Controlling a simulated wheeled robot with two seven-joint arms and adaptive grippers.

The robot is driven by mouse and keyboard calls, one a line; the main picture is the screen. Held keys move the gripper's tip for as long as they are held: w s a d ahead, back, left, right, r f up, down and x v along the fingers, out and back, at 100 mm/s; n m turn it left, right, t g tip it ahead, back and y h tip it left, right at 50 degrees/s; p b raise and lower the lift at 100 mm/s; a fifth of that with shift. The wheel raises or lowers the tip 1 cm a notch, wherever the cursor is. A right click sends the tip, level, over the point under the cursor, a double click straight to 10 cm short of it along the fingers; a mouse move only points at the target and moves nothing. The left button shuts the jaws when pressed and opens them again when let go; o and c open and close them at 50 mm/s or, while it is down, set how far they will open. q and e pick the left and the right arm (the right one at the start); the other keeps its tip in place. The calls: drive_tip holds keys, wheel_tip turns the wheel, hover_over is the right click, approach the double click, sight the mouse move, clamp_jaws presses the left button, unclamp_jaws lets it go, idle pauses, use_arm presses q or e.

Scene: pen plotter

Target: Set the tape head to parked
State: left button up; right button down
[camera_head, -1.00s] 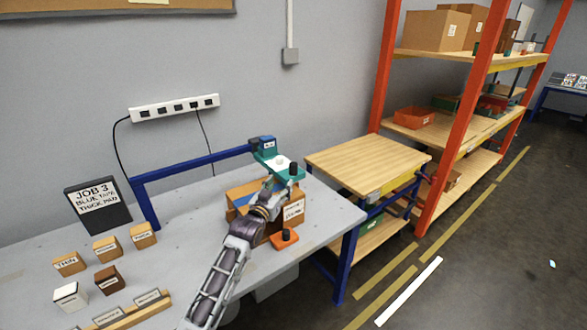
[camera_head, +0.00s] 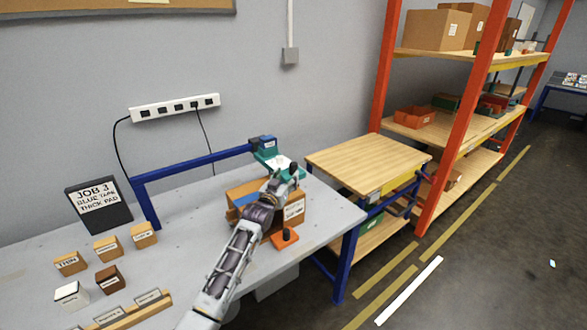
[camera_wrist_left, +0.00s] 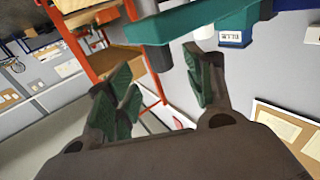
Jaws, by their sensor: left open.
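The tape head is a teal block (camera_head: 266,158) on the end of a blue arm (camera_head: 200,162) above the grey bench. In the left wrist view its teal body (camera_wrist_left: 205,18) crosses the top, with a grey cylinder (camera_wrist_left: 158,57) hanging below it. A dark knob (camera_head: 293,168) shows at its near end. My left gripper (camera_head: 286,174) is at this near end and hides part of it. In the left wrist view the gripper (camera_wrist_left: 160,88) is open, its fingers apart on either side of the cylinder. I cannot tell whether they touch it. My right gripper is not in view.
A cardboard box (camera_head: 293,212) sits under the head, with an orange block with a black knob (camera_head: 285,238) beside it. Labelled blocks (camera_head: 107,248) and a job sign (camera_head: 97,205) stand at left. A wooden-topped table (camera_head: 368,163) is to the right.

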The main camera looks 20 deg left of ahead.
sight(292, 170)
use_arm(q)
drive_tip(key=shift+w+d, duration=0.15)
drive_tip(key=shift+w, duration=1.8)
drive_tip(key=shift+w+d, duration=0.15)
drive_tip(key=shift+w, duration=1.75)
clamp_jaws()
